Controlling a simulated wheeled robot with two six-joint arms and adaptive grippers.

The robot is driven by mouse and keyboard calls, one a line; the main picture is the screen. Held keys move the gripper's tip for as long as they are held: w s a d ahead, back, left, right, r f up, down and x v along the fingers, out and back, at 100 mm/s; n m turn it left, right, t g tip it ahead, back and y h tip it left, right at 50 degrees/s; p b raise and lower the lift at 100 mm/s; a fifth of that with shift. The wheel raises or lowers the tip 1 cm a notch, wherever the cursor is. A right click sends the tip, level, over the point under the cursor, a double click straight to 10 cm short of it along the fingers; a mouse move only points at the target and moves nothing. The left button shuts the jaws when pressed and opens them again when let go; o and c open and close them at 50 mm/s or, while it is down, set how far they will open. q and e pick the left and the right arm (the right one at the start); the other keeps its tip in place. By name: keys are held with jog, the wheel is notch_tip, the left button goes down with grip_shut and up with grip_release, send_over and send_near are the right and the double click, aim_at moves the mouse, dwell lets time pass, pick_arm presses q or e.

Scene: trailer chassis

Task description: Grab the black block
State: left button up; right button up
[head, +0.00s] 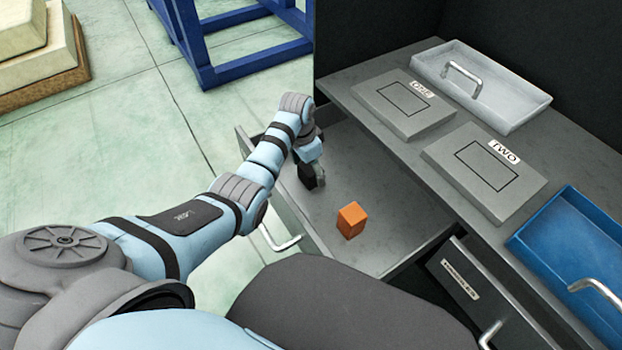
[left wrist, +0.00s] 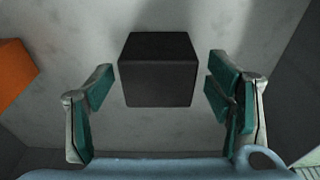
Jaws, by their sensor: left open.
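The black block (left wrist: 157,70) is in the left wrist view, on the grey drawer floor, between and slightly beyond the tips of my left gripper (left wrist: 160,92). The two fingers are open on either side of it, with a gap on both sides, and do not touch it. In the head view my left gripper (head: 313,178) points down into the open drawer (head: 375,240). The block cannot be told apart from the dark gripper parts there. My right gripper is not in view.
An orange block (head: 350,220) lies in the drawer near my left gripper, also at the left edge of the wrist view (left wrist: 14,72). On the worktop above are two grey plates (head: 403,103) (head: 484,170), a white tray (head: 520,112) and a blue tray (head: 570,225).

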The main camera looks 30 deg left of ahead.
pick_arm(q)
jog(key=shift+d+f, duration=0.1)
jog(key=shift+f, duration=0.5)
jog(key=shift+r, duration=0.15)
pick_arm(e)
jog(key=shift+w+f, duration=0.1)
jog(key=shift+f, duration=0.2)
